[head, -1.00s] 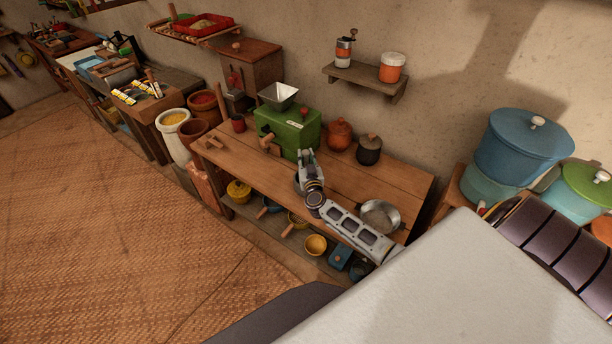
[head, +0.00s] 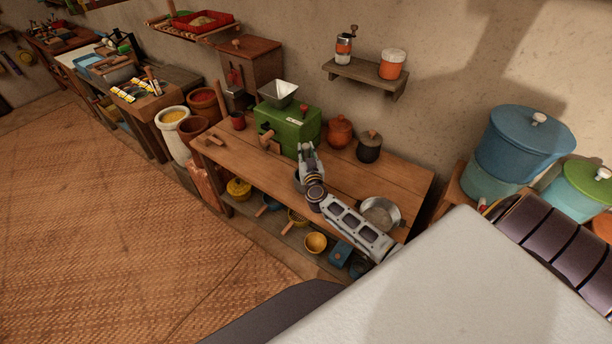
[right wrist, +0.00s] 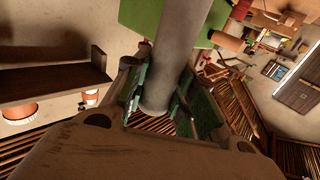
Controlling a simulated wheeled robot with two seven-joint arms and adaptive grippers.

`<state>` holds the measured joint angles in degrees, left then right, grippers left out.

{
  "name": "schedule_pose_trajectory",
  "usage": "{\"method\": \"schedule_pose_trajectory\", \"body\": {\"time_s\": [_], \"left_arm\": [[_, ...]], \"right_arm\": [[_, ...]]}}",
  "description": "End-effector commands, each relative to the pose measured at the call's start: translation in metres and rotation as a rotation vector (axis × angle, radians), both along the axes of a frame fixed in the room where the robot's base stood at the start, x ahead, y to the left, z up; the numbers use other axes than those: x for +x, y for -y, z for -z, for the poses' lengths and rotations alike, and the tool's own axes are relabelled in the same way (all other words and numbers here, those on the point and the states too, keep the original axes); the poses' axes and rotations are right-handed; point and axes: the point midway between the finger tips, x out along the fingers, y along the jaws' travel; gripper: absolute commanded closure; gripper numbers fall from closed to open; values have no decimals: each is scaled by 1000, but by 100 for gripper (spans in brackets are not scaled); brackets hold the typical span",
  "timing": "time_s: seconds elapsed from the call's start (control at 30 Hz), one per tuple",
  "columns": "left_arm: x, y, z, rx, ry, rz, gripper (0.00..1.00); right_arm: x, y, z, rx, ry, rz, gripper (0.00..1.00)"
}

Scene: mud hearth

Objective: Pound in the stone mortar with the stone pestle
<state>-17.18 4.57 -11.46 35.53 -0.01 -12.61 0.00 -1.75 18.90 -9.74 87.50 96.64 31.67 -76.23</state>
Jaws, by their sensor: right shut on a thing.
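My right gripper (head: 307,152) is over the wooden bench in the head view, in front of the green machine. In the right wrist view its fingers (right wrist: 165,98) are closed around a smooth grey cylinder, the stone pestle (right wrist: 178,45). The pestle's far end runs out of that picture, so its contact with anything cannot be told. The stone mortar (head: 298,183) shows only as a small grey edge beside my right wrist; my arm hides the rest and its inside. My left gripper is not in view.
The green machine (head: 296,133) with a metal hopper stands close behind the gripper. An orange jar (head: 340,132) and a dark jar (head: 369,148) stand to its right. A metal pan (head: 381,211) lies beside my forearm. The bench (head: 250,178) has bare room to the left.

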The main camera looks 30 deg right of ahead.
Motion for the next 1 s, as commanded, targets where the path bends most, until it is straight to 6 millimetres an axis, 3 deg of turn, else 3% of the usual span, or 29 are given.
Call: {"method": "schedule_pose_trajectory", "body": {"time_s": [0.5,1.0], "left_arm": [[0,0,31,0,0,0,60],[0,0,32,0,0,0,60]], "right_arm": [[0,0,49,0,0,0,100],[-3,-3,60,8,-13,-6,100]]}}
